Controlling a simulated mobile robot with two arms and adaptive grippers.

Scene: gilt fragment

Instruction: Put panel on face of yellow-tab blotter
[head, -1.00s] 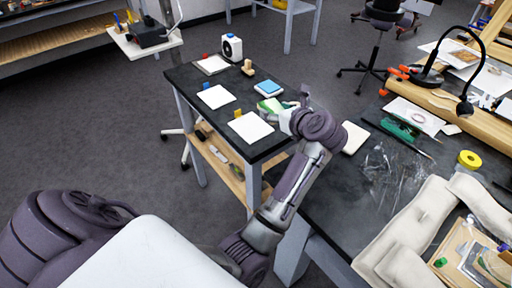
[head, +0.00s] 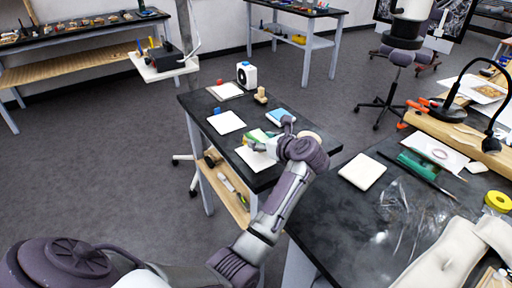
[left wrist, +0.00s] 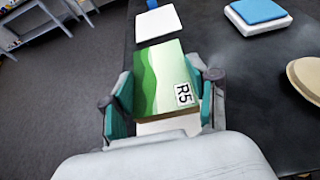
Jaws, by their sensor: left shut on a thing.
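The panel (left wrist: 163,82) is a flat piece with green and cream waves and an "R5" label. My left gripper (left wrist: 163,100) is shut on it, with a teal finger on each side. In the head view the panel (head: 257,135) and gripper (head: 264,145) are over the dark table, at the far part of a white blotter (head: 254,160). A yellow tab (head: 244,141) shows at that blotter's far edge. In the wrist view the blotter (left wrist: 168,125) shows below the panel's near edge; its tab is hidden. I cannot tell whether panel and blotter touch. My right gripper is not in view.
A white blotter with a blue tab (head: 227,121) lies farther back. A blue-topped pad (head: 280,116) and a round tan piece (left wrist: 305,78) lie to the right. A white boxy device (head: 247,75) and a wooden block (head: 261,96) stand at the back.

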